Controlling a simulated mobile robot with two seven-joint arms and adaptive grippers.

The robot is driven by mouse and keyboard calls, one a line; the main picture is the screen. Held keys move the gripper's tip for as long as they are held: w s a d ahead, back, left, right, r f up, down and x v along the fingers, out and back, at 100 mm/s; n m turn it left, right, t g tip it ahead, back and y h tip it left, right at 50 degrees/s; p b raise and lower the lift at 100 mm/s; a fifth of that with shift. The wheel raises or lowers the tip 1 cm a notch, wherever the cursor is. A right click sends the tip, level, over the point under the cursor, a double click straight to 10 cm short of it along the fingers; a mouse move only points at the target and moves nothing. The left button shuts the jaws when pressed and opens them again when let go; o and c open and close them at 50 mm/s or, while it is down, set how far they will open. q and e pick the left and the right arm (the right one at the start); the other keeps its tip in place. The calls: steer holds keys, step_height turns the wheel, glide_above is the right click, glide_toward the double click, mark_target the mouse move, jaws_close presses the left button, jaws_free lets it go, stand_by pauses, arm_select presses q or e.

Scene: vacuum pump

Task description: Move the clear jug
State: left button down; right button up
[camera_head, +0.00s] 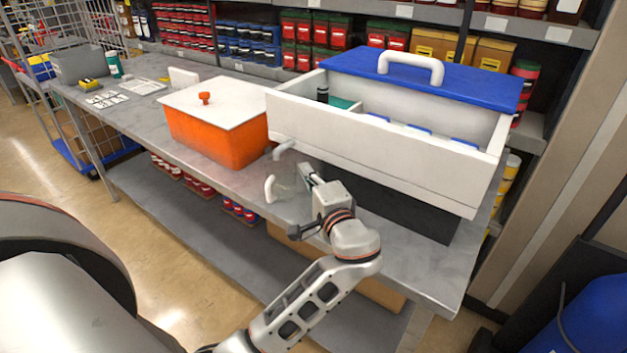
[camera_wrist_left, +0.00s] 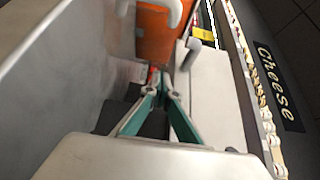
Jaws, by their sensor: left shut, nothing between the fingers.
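The clear jug (camera_head: 286,178) seems to stand on the grey bench, between the orange box and the white drawer. Its see-through body is hard to make out; a pale curved handle (camera_head: 269,188) shows on its near side. Pale curved parts also show in the left wrist view (camera_wrist_left: 190,54), near the fingertips. My left gripper (camera_head: 307,176) is right beside the jug, on its right, in front of the drawer. Its green-sided fingers meet in the left wrist view (camera_wrist_left: 157,78) with nothing between them. I cannot tell whether they touch the jug. My right gripper is not in view.
A white drawer (camera_head: 375,160) hangs open over the bench, close to my left gripper, under a blue top (camera_head: 440,85) with a white handle. An orange box (camera_head: 215,137) with a white lid stands to the left. Grey bench surface (camera_head: 420,268) is clear at the front right.

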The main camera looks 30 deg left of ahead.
arm_select(q)
steer(key=shift+x, duration=1.2)
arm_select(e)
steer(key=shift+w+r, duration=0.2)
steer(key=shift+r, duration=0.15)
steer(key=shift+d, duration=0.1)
arm_select(q)
steer(key=shift+s+a+p, duration=0.15)
steer(key=shift+s+p, duration=0.15)
steer(key=shift+s, duration=0.2)
steer(key=shift+s+a+p, duration=0.15)
steer(key=shift+s+p, duration=0.1)
steer(key=shift+s, duration=0.25)
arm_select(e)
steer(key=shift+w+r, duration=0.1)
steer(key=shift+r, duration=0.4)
arm_select(q)
steer(key=shift+w, duration=0.1)
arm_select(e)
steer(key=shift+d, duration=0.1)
